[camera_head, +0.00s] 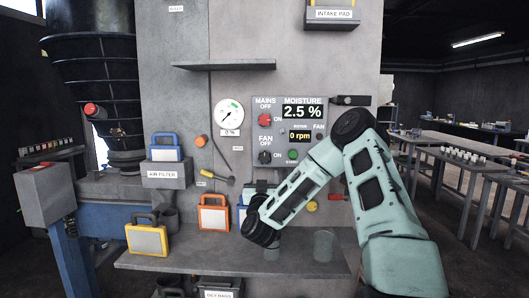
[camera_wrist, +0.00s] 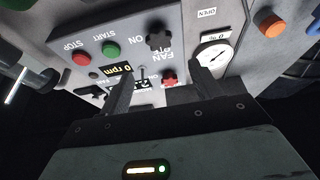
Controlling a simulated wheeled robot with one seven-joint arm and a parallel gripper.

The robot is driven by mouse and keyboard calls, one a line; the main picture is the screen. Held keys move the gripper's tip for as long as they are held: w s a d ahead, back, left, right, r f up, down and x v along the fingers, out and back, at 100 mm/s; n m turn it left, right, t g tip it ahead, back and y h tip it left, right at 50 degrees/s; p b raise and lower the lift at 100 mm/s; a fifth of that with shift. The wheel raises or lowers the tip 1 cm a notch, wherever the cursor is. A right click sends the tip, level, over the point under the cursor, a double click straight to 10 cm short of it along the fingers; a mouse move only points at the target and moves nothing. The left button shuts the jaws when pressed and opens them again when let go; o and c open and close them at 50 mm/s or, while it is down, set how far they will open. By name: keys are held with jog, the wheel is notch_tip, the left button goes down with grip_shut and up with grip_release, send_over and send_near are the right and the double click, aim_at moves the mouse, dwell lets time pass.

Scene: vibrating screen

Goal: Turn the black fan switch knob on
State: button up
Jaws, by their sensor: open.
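The black fan switch knob (camera_head: 264,157) is on the grey control panel (camera_head: 284,112) in the head view, between the FAN OFF and ON labels. In the wrist view, which shows the panel upside down, the black knob (camera_wrist: 159,38) is above the red mains knob (camera_wrist: 169,79). My gripper (camera_wrist: 163,84) is open, its two dark fingers spread with nothing between them. The fingers point at the panel and appear apart from the black knob. The exact gap is unclear. My gripper is mostly hidden by my arm in the head view. The rotor display (camera_head: 299,136) reads 0 rpm.
The red mains knob (camera_head: 264,119) is above the fan knob. A green start button (camera_head: 293,155) is to its right, and a round gauge (camera_head: 229,114) to the left. A narrow shelf (camera_head: 222,65) sticks out above.

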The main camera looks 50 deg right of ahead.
aim_at(264, 156)
jog(key=p+x, duration=0.3)
jog(key=x, duration=0.7)
jog(key=shift+w+d, duration=0.15)
jog(key=shift+w, duration=0.1)
jog(key=shift+f, duration=0.1)
jog(key=c, duration=0.9)
